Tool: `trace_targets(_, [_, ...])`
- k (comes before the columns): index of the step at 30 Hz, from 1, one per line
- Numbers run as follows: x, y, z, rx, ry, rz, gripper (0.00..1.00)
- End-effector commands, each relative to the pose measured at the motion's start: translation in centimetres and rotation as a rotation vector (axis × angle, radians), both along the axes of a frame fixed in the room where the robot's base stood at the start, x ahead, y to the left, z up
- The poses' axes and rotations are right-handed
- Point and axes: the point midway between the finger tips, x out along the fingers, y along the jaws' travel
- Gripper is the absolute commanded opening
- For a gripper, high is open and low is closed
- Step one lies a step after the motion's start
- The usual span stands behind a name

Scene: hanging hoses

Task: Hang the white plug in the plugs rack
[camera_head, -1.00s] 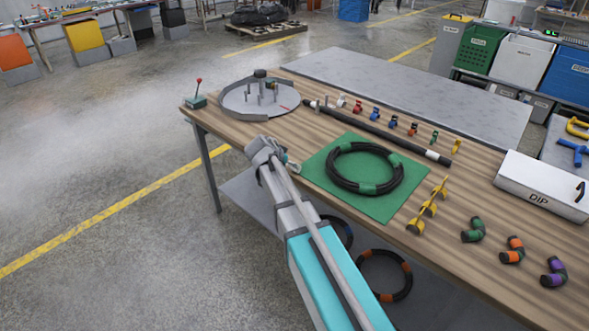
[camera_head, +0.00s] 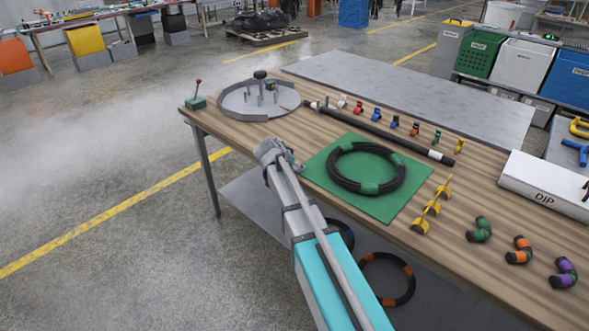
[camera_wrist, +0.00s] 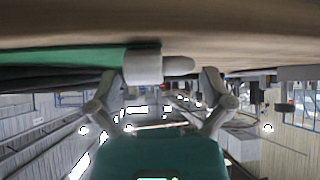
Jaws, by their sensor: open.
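I cannot make out what holds that row, so the plugs rack is not clearly identified. My gripper (camera_head: 291,157) is at the table's near edge, by the green mat's left corner. In the wrist view my gripper (camera_wrist: 160,77) is open, its fingers spread. A whitish cylinder (camera_wrist: 143,66) with a narrower grey tip shows between or beyond the fingertips; I cannot tell what it is or whether they touch it.
A black hose coil (camera_head: 366,168) lies on the green mat (camera_head: 400,205). A long black rod (camera_head: 385,131) lies behind it. A round grey tray (camera_head: 237,108) with posts stands left. Yellow holders (camera_head: 432,207), curved pieces (camera_head: 479,229) and a DIP box (camera_head: 540,182) are right.

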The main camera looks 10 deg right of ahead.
Motion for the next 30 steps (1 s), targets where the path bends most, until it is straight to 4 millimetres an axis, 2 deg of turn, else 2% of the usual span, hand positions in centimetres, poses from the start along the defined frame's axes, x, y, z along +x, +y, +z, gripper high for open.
trace_targets(8, [-0.01, -0.02, 0.01, 0.000, 0.000, 0.000, 1.00])
trace_targets(18, [0.00, -0.02, 0.00, 0.000, 0.000, 0.000, 0.37])
trace_targets(30, [-0.01, -0.03, 0.30, 0.000, 0.001, -0.001, 0.35])
